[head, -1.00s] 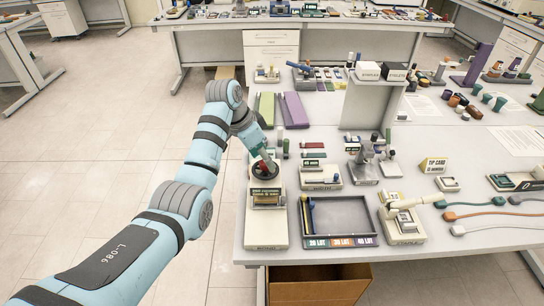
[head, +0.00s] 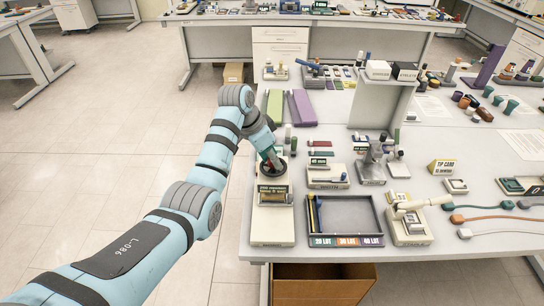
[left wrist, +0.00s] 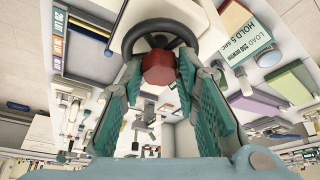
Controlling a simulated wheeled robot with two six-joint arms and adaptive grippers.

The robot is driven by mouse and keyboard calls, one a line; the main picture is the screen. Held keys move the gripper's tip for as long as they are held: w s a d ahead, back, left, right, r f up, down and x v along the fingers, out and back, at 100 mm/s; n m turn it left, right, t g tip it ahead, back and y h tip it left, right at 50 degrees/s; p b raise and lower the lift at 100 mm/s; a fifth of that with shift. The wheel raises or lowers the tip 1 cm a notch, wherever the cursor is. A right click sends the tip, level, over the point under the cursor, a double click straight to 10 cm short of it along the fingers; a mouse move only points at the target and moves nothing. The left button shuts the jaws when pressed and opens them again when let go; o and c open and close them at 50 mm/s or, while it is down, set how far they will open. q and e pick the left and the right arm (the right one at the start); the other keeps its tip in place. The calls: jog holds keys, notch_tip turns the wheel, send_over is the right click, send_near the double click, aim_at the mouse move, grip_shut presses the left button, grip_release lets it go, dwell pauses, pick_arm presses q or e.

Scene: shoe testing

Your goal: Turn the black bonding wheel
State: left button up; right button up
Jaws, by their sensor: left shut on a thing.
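The black bonding wheel (head: 273,172) lies flat on top of a cream bonding press (head: 272,232) at the table's left edge. In the left wrist view, the black wheel's rim (left wrist: 128,40) arches behind a red hub piece (left wrist: 160,69). My left gripper (head: 270,158) comes down onto the wheel from above. In the left wrist view, the left gripper's teal fingers (left wrist: 160,78) stand on both sides of the red piece. They are shut on the wheel at this red piece. The exact contact faces are partly hidden. My right gripper is in neither view.
A dark tray (head: 346,222) stands right of the press, with small fixtures behind it. Green (head: 274,104) and purple (head: 301,108) pads lie farther back. A cardboard box (head: 322,284) sits below the table's front edge. Open floor lies to the left.

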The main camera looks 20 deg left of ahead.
pick_arm(q)
jog(key=n+y, duration=0.1)
jog(key=n, duration=0.2)
jog(key=shift+d+r+n+t, duration=0.1)
jog(key=shift+n+t, duration=0.3)
jog(key=n+y, duration=0.2)
jog(key=n, duration=0.2)
jog(key=shift+d, duration=0.15)
jog(key=n+y, duration=0.1)
jog(key=n, duration=0.3)
jog(key=shift+d, duration=0.1)
jog(key=n+y, duration=0.1)
jog(key=n, duration=0.1)
jog(key=n+y, duration=0.1)
jog(key=n, duration=0.1)
jog(key=shift+w+n+g, duration=0.1)
jog(key=shift+n+g, duration=0.2)
jog(key=shift+n, duration=0.5)
jog(key=shift+w+n+g+y+b, duration=0.1)
jog(key=shift+n+g+y+b, duration=0.3)
jog(key=shift+n+b, duration=0.45)
jog(key=shift+d+n+g+y+b, duration=0.1)
jog(key=shift+n+g+y+b, duration=0.25)
jog(key=shift+n+b, duration=1.15)
